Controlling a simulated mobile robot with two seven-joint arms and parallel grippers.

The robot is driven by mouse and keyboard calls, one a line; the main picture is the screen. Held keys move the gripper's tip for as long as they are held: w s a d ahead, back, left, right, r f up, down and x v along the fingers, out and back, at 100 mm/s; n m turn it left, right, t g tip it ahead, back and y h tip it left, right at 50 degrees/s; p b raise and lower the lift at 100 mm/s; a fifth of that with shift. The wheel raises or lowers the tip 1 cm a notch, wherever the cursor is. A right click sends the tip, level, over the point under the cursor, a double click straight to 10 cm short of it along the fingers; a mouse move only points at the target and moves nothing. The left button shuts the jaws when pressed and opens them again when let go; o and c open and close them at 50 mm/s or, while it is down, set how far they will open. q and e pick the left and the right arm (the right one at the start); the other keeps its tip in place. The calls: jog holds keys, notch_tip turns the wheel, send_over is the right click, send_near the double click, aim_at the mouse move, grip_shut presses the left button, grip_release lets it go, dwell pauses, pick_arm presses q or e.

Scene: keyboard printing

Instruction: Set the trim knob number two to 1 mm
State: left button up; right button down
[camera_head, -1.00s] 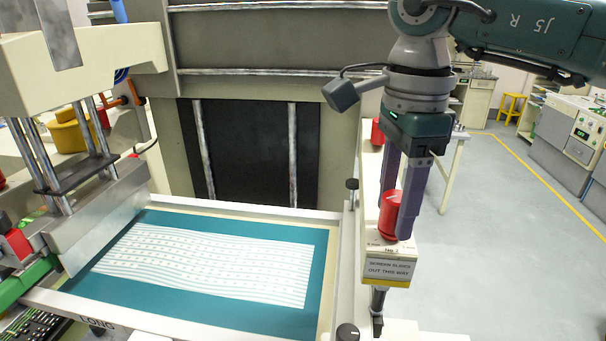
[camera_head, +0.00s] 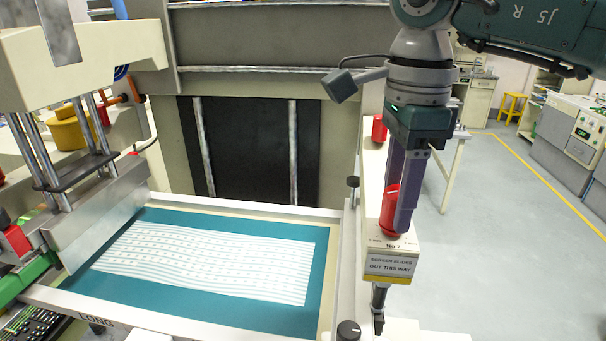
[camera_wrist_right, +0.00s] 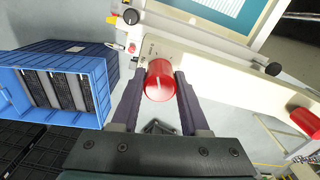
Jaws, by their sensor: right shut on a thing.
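The red trim knob (camera_head: 389,208) stands on a cream block marked as number two (camera_head: 402,244), above a sign about the screen sliding out. My right gripper (camera_head: 397,222) points down with its fingers on either side of this knob and is shut on it. In the right wrist view the knob (camera_wrist_right: 159,80) sits between the two finger ends, with a pale line on its top. The scale marks on the block are too small to read, so the setting cannot be told. My left gripper is not in view.
The framed screen with a white striped print (camera_head: 210,262) lies left of the knob. Another red knob (camera_head: 379,129) is farther back on the rail. A black knob (camera_head: 348,330) is in front. A blue crate (camera_wrist_right: 70,85) shows in the right wrist view.

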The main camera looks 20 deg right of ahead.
jog(key=m+b, duration=0.3)
jog(key=m, duration=0.2)
jog(key=shift+f, duration=0.15)
jog(key=m+b, duration=0.3)
jog(key=m, duration=0.3)
jog(key=m+b, duration=0.2)
jog(key=m, duration=0.3)
jog(key=shift+m+b, duration=0.35)
jog(key=shift+m, duration=0.05)
jog(key=m+b, duration=0.1)
jog(key=m, duration=0.5)
jog(key=shift+b, duration=0.3)
jog(key=shift+c, duration=2)
grip_release()
jog(key=shift+r, duration=0.25)
